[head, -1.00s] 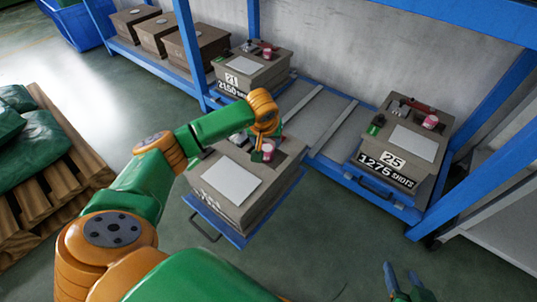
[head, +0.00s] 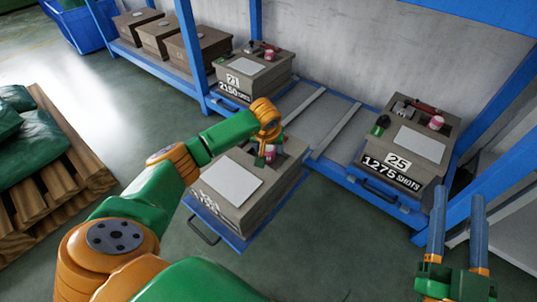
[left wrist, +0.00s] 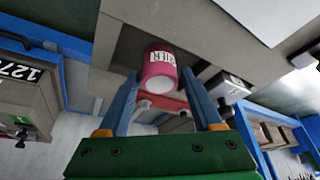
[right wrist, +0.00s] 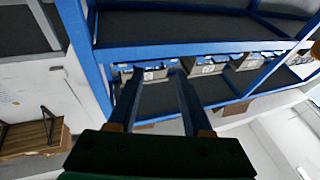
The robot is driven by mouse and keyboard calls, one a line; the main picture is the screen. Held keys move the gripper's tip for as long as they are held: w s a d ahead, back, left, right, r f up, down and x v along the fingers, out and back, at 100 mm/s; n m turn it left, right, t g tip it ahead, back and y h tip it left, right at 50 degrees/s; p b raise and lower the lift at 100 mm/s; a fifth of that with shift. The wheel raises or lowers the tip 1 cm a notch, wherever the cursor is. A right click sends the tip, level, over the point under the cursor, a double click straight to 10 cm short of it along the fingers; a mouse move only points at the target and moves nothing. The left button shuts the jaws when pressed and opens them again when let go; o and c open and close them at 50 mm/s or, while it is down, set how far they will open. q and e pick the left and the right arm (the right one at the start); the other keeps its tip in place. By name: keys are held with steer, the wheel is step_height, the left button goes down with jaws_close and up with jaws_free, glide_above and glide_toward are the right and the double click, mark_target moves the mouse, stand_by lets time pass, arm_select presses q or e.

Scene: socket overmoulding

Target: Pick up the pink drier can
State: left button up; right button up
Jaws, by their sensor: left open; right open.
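A pink can with a white label and a pale end (left wrist: 160,68) sits in the recess of the front mould box (head: 225,185). My left gripper (left wrist: 160,82) is open, with its two fingers on either side of the can; I cannot tell whether they touch it. In the head view my left wrist and fingers partly cover the can. My right gripper (head: 459,196) is open and empty at the lower right of the head view, clear of the boxes.
Similar pink cans stand on box 25 (head: 437,123) and box 21 (head: 269,55). A small grey object (left wrist: 228,87) lies beside the can. Blue rack posts (head: 190,50) rise behind. A pallet with green sacks (head: 35,140) is at left. Floor in front is free.

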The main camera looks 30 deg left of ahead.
arm_select(q)
jaws_close()
stand_by(0.3)
